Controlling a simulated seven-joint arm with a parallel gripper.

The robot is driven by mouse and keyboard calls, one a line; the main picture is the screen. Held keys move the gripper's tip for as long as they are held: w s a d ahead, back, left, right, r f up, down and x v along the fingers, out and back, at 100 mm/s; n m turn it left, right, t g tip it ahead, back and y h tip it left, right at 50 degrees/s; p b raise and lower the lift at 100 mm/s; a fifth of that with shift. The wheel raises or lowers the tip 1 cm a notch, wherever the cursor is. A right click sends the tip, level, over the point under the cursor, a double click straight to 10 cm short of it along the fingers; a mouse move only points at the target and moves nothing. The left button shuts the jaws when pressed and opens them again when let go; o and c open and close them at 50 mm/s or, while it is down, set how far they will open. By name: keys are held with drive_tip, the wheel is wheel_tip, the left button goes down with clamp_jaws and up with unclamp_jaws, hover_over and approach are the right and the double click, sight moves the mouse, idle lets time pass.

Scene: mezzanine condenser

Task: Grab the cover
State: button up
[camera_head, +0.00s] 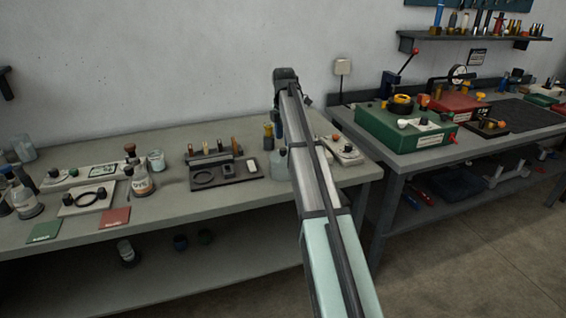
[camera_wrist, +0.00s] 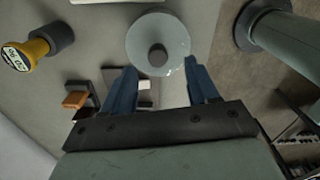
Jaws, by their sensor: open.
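In the wrist view, a round grey-green translucent piece (camera_wrist: 145,33) with a dark knob (camera_wrist: 157,55) at its centre shows from above, beyond my fingertips. I cannot tell for sure whether the cover is the knob or the whole round piece. My gripper (camera_wrist: 160,68) is open, its two blue fingers spread to the left and right below the round piece, with nothing visibly held between them. In the head view, a pale grey-green jar (camera_head: 279,165) stands on the left bench, partly behind my arm; it looks like the same object. My gripper is mostly hidden there.
A yellow and black labelled item (camera_wrist: 38,47) lies left in the wrist view. A dark tray with a rack (camera_head: 222,170) stands left of the jar, and a pale box with knobs (camera_head: 342,151) right of it. The right bench holds a green box (camera_head: 400,137).

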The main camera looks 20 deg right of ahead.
sight(283, 149)
drive_tip(key=shift+w+a+f, duration=0.1)
drive_tip(key=shift+w+f, duration=0.05)
drive_tip(key=shift+f, duration=2.45)
drive_tip(key=shift+c, duration=0.2)
clamp_jaws()
